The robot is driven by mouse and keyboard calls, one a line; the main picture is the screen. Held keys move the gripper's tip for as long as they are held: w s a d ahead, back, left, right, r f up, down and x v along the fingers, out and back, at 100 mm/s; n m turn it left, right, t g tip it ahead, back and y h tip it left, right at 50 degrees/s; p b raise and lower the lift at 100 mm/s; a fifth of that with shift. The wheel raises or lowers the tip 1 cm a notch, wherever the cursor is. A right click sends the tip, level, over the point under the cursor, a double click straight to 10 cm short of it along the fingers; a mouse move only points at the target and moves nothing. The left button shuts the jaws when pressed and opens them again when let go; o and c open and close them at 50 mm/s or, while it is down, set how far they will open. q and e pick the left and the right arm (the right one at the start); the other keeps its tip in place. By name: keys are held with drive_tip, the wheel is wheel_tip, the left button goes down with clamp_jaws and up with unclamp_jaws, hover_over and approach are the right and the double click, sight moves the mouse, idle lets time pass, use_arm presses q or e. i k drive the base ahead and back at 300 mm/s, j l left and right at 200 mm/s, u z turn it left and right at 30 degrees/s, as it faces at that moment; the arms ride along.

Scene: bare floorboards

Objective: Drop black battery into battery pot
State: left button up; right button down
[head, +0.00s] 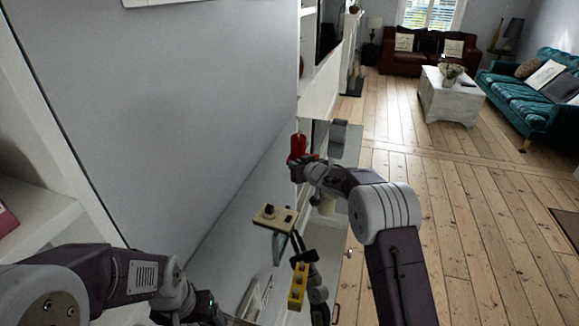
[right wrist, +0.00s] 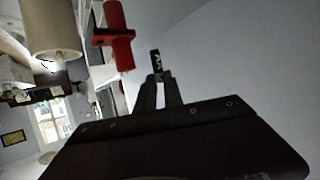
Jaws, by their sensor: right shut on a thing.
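My right gripper (head: 304,164) is stretched out over the white furniture along the wall. In the right wrist view its fingers (right wrist: 158,88) are shut on a small black piece with a white mark, the black battery (right wrist: 156,61). The battery does not show clearly in the head view. A red upright object (head: 297,147) is close beside the gripper; it also shows in the right wrist view (right wrist: 118,45), apart from the battery. I cannot tell which object is the battery pot. My left gripper (head: 203,310) is low at the bottom edge, its fingers not clear.
A beige plate with a black knob (head: 275,215), a yellow block (head: 297,287), a grey cylinder (head: 338,136) and a beige cylinder (head: 327,206) are around my right arm. A wall (head: 190,110) stands to the left. The floorboards (head: 470,220) on the right are clear.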

sight(341, 139)
drive_tip(key=l, duration=0.45)
drive_tip(key=k+l+u, duration=0.1)
drive_tip(key=l, duration=0.35)
drive_tip(key=k+l, duration=0.1)
drive_tip(key=l, duration=0.35)
drive_tip(key=k+l+u, duration=0.1)
drive_tip(key=l, duration=0.35)
drive_tip(key=i+l, duration=0.4)
drive_tip(key=i+l+u, duration=0.1)
drive_tip(key=i+l, duration=0.3)
drive_tip(key=l, duration=0.2)
drive_tip(key=i+l+u, duration=0.1)
drive_tip(key=i+l, duration=0.65)
drive_tip(key=l, duration=0.3)
